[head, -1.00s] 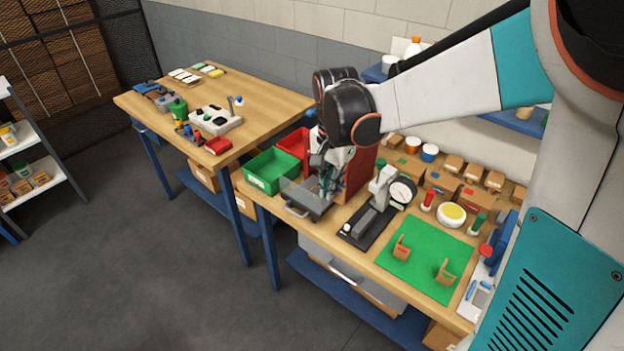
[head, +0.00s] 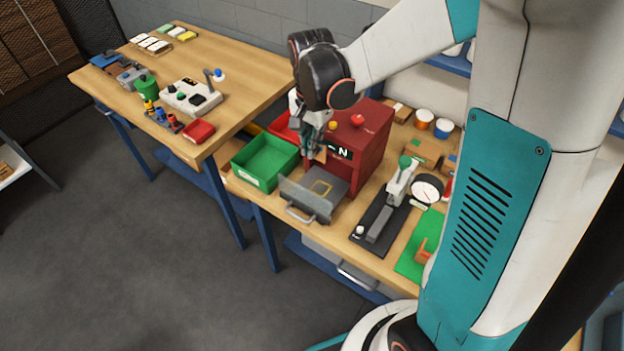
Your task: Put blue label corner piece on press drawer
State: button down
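The red press (head: 362,139) stands on the near bench. Its grey drawer (head: 338,193) is pulled out at the front, with a yellow square outline, a clear guard and a handle. My gripper (head: 316,150) points down in front of the press, above the back of the drawer. It appears shut on a small orange-brown corner piece (head: 320,156), held above the drawer surface. The fingers hide most of this piece, and its label colour cannot be seen. Another orange-brown corner piece (head: 424,250) stands on the green mat (head: 412,264), partly hidden by my body.
A green bin (head: 265,160) stands left of the drawer, with a red bin behind it. A black-based lever tool (head: 381,222) and a round gauge (head: 427,188) stand to the right. The second table (head: 235,75) at the left holds a control box (head: 191,97).

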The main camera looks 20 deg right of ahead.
notch_tip(320, 180, down, 14)
jog(key=b, duration=0.2)
jog(key=shift+f+b, duration=0.15)
jog(key=shift+b, duration=0.15)
jog(key=c, duration=2.1)
grip_release()
jog(key=shift+f, duration=0.1)
jog(key=o, duration=0.3)
